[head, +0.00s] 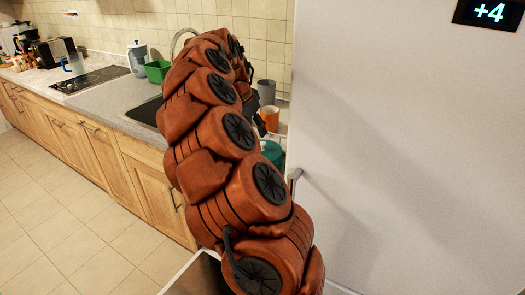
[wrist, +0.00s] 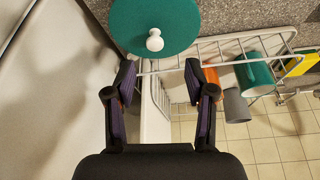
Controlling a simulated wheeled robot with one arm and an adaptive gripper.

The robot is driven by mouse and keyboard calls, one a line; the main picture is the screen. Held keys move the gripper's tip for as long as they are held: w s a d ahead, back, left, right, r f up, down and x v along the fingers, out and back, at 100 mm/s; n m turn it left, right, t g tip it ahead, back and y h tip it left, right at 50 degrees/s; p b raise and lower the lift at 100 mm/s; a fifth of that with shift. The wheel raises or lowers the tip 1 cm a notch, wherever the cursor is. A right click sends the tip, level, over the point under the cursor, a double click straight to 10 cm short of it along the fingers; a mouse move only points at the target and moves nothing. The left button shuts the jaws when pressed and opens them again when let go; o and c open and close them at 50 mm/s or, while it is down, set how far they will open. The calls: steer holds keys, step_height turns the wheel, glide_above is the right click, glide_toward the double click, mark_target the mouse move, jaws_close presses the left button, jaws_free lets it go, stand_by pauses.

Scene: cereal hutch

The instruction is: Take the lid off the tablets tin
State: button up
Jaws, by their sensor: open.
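A round teal lid (wrist: 178,22) with a white knob (wrist: 155,40) shows at the top of the wrist view, seen from above. I take it to be the tablets tin's lid; the tin's body is hidden beneath it. In the head view a teal round thing (head: 271,150), likely the same tin, stands on the counter, partly hidden behind my arm. My gripper (wrist: 159,82) is open and empty. Its fingertips lie just below the lid in the wrist picture, one on each side of the knob's line. I cannot tell the height gap.
A white wire rack (wrist: 225,45) beside the lid holds an orange cup (wrist: 222,75), a grey cup (wrist: 237,105) and a teal cup (wrist: 257,73). A yellow thing (wrist: 301,62) is at the right. A large white panel (head: 410,150) stands close on my arm's right.

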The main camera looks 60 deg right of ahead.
mark_target(262, 143)
steer(key=x, duration=0.2)
steer(key=p+x, duration=0.1)
steer(key=x, duration=0.1)
steer(key=s+p+x, duration=0.1)
steer(key=x, duration=0.1)
steer(key=shift+f, duration=0.1)
steer(key=shift+w+d+f, duration=0.1)
steer(key=shift+f, duration=0.3)
jaws_close()
